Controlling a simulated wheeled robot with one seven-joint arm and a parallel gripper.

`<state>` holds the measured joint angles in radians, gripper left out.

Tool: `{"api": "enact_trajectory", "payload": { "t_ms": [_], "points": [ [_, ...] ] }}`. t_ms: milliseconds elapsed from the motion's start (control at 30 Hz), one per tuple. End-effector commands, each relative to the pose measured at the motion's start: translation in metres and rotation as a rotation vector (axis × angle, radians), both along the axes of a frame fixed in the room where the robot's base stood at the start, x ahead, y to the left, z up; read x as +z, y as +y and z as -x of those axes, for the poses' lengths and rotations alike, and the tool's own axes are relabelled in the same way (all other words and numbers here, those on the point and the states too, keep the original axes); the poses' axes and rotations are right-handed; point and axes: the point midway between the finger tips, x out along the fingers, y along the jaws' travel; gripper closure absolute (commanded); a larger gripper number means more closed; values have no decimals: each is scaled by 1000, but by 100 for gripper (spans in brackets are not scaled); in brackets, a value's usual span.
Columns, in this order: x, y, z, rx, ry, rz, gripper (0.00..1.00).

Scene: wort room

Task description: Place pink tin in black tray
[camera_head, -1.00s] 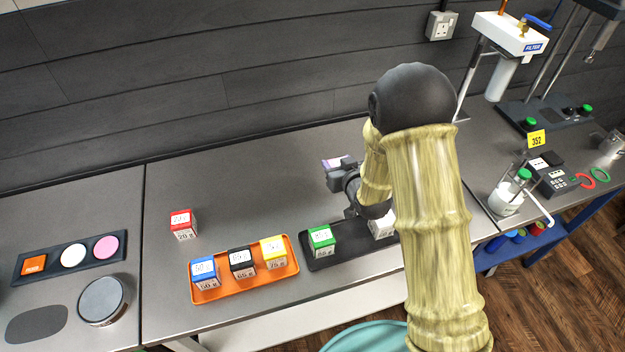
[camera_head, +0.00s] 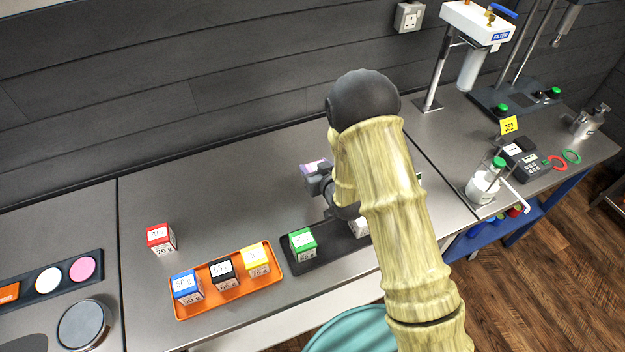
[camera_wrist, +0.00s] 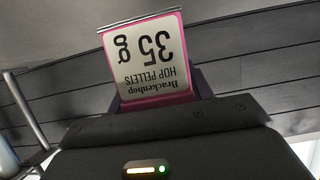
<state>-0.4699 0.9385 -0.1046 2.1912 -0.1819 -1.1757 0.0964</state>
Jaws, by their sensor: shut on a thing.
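The pink tin (camera_wrist: 150,58) fills the upper middle of the wrist view, with a white label reading Brackenhop hop pellets 35 g, upside down. My gripper (camera_head: 318,178) is shut on it. In the head view only the tin's pinkish-purple top (camera_head: 315,166) shows past the gripper, behind the black tray; its height above the bench is hard to tell. The black tray (camera_head: 334,246) lies at the bench front, right of the orange tray. It holds a green-topped tin (camera_head: 302,244) at its left and a pale tin (camera_head: 361,227) partly hidden by my arm. The tray's right end is hidden.
The orange tray (camera_head: 196,311) holds blue, black and yellow tins. A red tin (camera_head: 160,238) stands alone behind it. A dark holder with coloured discs (camera_head: 60,290) is at the left. A white bottle with a green cap (camera_head: 484,184) stands at the right.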

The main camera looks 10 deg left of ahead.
Motion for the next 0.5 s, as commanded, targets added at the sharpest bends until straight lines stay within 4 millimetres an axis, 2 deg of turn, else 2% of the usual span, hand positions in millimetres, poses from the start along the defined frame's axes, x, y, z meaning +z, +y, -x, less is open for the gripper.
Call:
{"api": "enact_trajectory", "payload": {
  "t_ms": [133,500],
  "points": [
    [-13,0,0,-1,0,0,75],
    [-16,-5,-2,-9,0,0,75]
  ]
}}
